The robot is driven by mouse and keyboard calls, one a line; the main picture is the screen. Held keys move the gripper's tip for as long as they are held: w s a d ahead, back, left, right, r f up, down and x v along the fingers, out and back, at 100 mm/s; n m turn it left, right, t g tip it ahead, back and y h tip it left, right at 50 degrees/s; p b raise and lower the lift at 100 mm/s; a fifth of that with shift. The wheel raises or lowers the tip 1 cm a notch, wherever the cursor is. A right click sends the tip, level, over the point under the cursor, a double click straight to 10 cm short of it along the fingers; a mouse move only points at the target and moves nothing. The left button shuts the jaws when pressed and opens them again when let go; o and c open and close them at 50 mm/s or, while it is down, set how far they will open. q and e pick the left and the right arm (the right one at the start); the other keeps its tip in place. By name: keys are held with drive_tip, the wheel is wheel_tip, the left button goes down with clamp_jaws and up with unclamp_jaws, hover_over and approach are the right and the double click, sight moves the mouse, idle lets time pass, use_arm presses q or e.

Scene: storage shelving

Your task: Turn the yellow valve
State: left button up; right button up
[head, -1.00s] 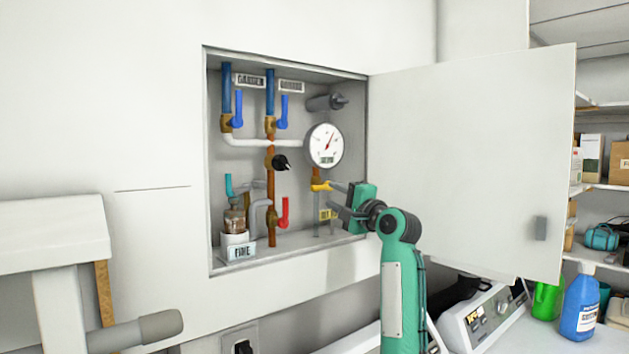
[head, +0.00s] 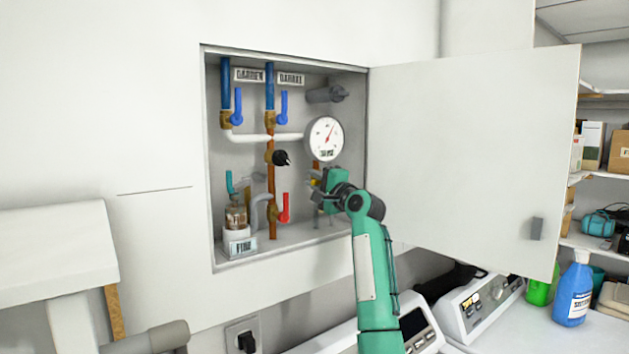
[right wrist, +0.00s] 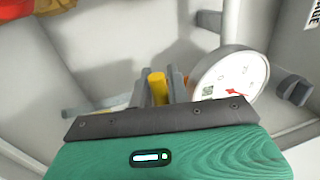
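The yellow valve (head: 315,183) is in the lower right of the open wall cabinet, below the round gauge. Only a little of it shows past my right gripper in the head view. In the right wrist view its yellow handle (right wrist: 158,88) stands upright between the two grey fingers. My right gripper (head: 317,186) reaches into the cabinet, with one finger close along each side of the handle. I cannot tell whether the fingers press on it. My left gripper is not in view.
The gauge (head: 324,138) hangs just above my right gripper. A red-handled valve (head: 284,207) and a jar (head: 236,215) stand to its left. The cabinet door (head: 465,160) is swung open to the right of my arm. A blue bottle (head: 573,290) stands at lower right.

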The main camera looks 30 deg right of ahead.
clamp_jaws()
drive_tip(key=shift+f, duration=0.1)
drive_tip(key=d+f+n+g+y+b, duration=0.2)
drive_tip(key=n+b, duration=0.6)
drive_tip(key=n, duration=1.2)
drive_tip(key=shift+w+d+f+g+y, duration=0.2)
drive_tip(key=shift+d+f+g+y, duration=0.2)
drive_tip(key=shift+d+f+y, duration=0.75)
drive_tip(key=shift+a+f+n+h, duration=0.15)
drive_tip(key=shift+f+n+h, duration=0.1)
drive_tip(key=shift+n+h, duration=0.1)
